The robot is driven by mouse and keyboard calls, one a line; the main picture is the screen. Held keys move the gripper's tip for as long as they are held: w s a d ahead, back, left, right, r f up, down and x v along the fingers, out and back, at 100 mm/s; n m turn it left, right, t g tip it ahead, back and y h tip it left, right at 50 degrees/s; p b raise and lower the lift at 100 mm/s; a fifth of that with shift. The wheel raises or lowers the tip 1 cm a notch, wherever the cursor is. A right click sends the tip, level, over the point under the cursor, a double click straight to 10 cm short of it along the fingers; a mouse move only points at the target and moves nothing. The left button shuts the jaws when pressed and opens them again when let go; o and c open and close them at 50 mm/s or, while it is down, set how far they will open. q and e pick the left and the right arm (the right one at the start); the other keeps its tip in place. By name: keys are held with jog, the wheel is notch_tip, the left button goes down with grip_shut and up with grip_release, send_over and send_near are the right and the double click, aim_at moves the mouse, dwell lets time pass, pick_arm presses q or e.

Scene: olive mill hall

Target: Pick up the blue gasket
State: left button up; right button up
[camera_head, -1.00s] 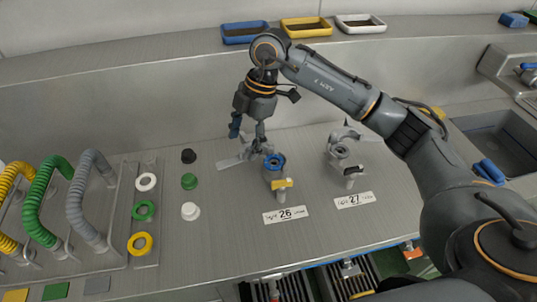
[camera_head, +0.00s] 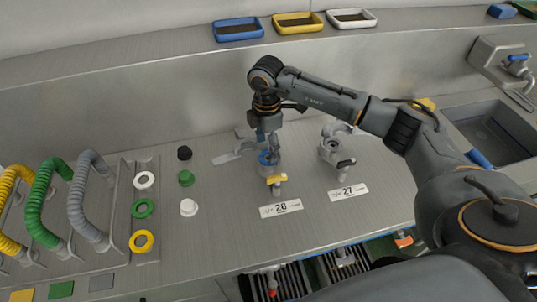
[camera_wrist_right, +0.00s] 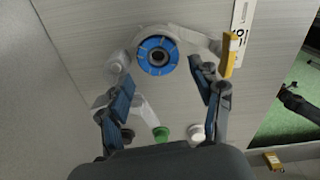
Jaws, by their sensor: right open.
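The blue gasket (camera_head: 268,157) is a ring seated on top of a grey fitting with a yellow handle (camera_head: 276,180), behind the label 26. In the right wrist view the blue gasket (camera_wrist_right: 158,56) shows whole, with a dark hole at its centre. My right gripper (camera_head: 266,142) points down just above it and partly covers it in the head view. In the right wrist view my right gripper (camera_wrist_right: 165,90) is open, its blue-padded fingers spread wide, the gasket beyond the tips and between their lines. It holds nothing. My left gripper is not in view.
A second fitting (camera_head: 336,148) stands to the right by label 27. White, green and yellow rings (camera_head: 142,243) and several small caps (camera_head: 186,178) lie left, beside coloured hoses (camera_head: 45,196). Trays (camera_head: 238,30) sit on the back ledge. A sink (camera_head: 492,130) is at right.

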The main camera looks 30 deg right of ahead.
aim_at(266, 158)
jog(key=shift+f+p, duration=0.35)
jog(key=shift+f, duration=1.3)
jog(key=shift+c, duration=0.2)
jog(key=c, duration=0.6)
